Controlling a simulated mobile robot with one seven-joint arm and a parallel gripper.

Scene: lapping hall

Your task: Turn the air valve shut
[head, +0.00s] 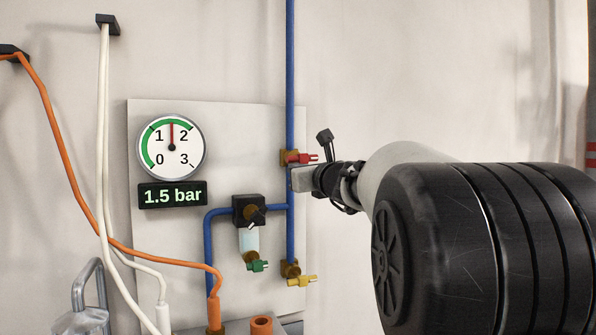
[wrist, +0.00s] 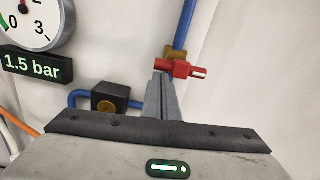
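A valve with a red handle (head: 303,157) sits on the vertical blue pipe (head: 290,75); the handle points right, across the pipe. The red handle also shows in the wrist view (wrist: 181,69). My gripper (head: 301,179) is just below it in the head view, in front of the pipe. In the wrist view my gripper's fingers (wrist: 164,98) are together with nothing visible between them, their tips just below the red handle. Contact cannot be told. A yellow-handled valve (head: 301,281) is lower on the pipe, and a green-handled one (head: 258,266) is under the regulator.
The round gauge (head: 171,147) and the display (head: 172,195) read 1.5 bar. A black regulator (head: 248,210) is left of the pipe. Orange (head: 150,253) and white hoses (head: 103,130) hang at the left.

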